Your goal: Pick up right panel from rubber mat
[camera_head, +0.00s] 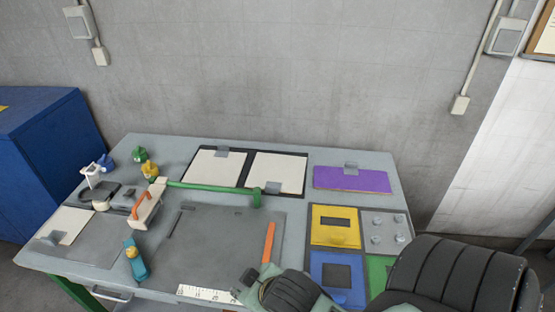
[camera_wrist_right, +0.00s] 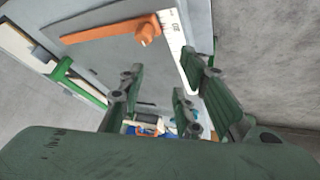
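The right panel (camera_head: 276,172) is a white rectangle lying flat on a dark rubber mat (camera_head: 249,171) at the back of the table. A grey tab shows at its front edge. A similar left panel (camera_head: 214,168) lies beside it. My right gripper (camera_head: 245,286) is low at the front of the table, well short of the panels. In the right wrist view my right gripper (camera_wrist_right: 160,82) has its green fingers spread, with nothing held between them. My left gripper is not in view.
A green bar (camera_head: 215,188) runs in front of the panels. An orange strip (camera_head: 268,242) and a white ruler (camera_head: 207,294) lie on the grey work area. A purple panel (camera_head: 351,179) and a yellow frame (camera_head: 335,226) are at right. Small tools stand at left.

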